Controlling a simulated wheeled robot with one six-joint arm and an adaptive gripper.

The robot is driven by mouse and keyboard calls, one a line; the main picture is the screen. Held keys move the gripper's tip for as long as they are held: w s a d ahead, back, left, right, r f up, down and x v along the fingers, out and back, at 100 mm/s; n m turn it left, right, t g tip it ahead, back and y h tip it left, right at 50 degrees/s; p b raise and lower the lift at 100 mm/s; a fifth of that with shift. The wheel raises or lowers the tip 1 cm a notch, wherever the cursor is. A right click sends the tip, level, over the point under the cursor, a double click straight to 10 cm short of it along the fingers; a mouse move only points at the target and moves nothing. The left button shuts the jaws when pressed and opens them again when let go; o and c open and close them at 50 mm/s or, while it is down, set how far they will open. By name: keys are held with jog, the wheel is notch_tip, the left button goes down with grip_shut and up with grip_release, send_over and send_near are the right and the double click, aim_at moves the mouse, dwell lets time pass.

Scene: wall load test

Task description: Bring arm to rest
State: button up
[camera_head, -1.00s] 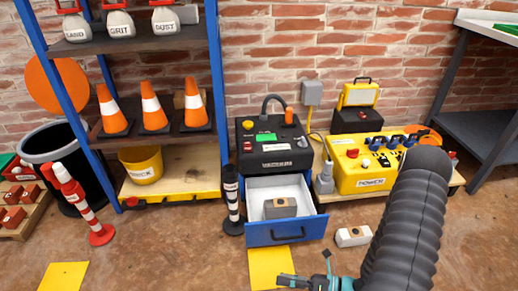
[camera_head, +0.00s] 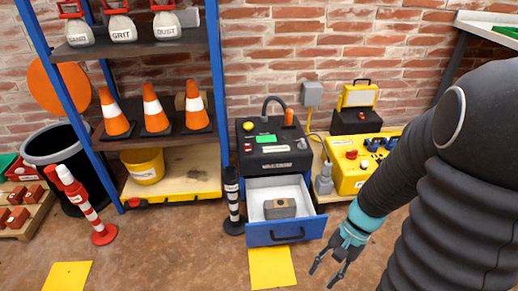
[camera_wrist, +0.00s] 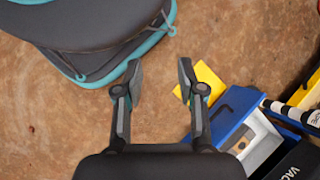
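My gripper (camera_head: 326,276) is at the lower right of the head view, in front of and to the right of the open blue drawer (camera_head: 268,236). Its two fingers are spread, with nothing between them. In the wrist view my gripper (camera_wrist: 157,80) is also open and empty above the bare brown floor. My dark ribbed arm fills the right side of the head view and hides part of the yellow machine (camera_head: 352,176).
A grey box (camera_head: 280,210) lies in the open drawer, which juts out below the black machine (camera_head: 270,152). A striped black post (camera_head: 233,200) stands left of it. A yellow floor patch (camera_head: 271,268) lies in front. Shelves with orange cones (camera_head: 155,112) stand at left.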

notch_tip(320, 180, up, 25)
jog(key=n+t+h+p, duration=0.3)
jog(key=n+t+h, duration=0.2)
jog(key=n+t, duration=0.2)
jog(key=t, duration=0.2)
jog(key=shift+s+a+t, duration=0.15)
jog(key=shift+s+t, duration=0.15)
jog(key=shift+s, duration=0.1)
